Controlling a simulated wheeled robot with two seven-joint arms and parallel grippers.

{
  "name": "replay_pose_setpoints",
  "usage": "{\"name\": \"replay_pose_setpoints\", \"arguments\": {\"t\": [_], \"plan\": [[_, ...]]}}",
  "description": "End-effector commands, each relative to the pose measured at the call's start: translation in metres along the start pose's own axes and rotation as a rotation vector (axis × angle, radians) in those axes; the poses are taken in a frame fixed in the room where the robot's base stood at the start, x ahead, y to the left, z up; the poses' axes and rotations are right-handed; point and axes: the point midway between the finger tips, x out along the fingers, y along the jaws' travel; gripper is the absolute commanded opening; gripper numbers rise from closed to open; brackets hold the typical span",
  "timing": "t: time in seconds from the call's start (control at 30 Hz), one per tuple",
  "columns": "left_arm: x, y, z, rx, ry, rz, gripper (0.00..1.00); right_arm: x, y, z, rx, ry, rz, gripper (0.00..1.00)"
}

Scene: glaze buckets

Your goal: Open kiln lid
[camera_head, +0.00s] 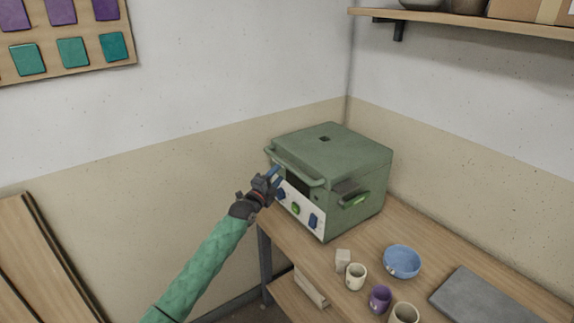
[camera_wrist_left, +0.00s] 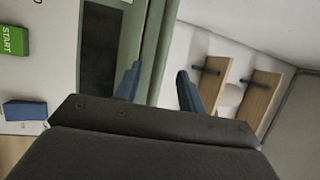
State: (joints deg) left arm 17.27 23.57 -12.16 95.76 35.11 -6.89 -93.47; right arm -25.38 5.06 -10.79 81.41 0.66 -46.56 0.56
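The green kiln (camera_head: 345,165) stands on the wooden table against the wall, and its lid (camera_head: 325,145) is down. A green bar handle (camera_head: 298,172) runs along the lid's front edge. My left gripper (camera_head: 274,173) is at the kiln's front left, close to the handle's left part. In the left wrist view, its blue fingers (camera_wrist_left: 158,82) are spread, with a green bar (camera_wrist_left: 161,45) showing between them. I cannot tell whether they touch it. The white control panel (camera_head: 298,207) also shows there, with a green START button (camera_wrist_left: 14,40). My right gripper is out of view.
A beige block (camera_head: 342,260), a cream cup (camera_head: 356,276), a purple cup (camera_head: 380,298), another cup (camera_head: 404,313) and a blue bowl (camera_head: 402,261) stand right of the kiln's front. A grey slab (camera_head: 485,300) lies farther right. A shelf (camera_head: 470,18) hangs above right.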

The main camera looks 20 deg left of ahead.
Motion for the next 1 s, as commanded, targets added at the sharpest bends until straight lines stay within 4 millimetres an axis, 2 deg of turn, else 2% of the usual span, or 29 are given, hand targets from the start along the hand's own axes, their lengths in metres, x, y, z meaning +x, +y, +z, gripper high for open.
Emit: {"name": "replay_pose_setpoints", "arguments": {"t": [0.3,0.5,0.93,0.97,1.0], "plan": [[0.043,-0.004,0.0,-0.002,-0.001,0.0,0.4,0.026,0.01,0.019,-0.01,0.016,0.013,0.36],[0.063,-0.002,0.0,-0.002,0.0,0.001,0.4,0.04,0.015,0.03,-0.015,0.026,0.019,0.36],[0.071,0.0,0.0,-0.001,0.0,0.001,0.4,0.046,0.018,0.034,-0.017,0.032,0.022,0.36],[0.071,0.0,0.0,-0.001,0.0,0.001,0.38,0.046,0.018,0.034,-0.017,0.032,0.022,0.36],[0.071,0.0,0.0,-0.001,0.0,0.001,0.3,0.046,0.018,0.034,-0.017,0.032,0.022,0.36]]}}
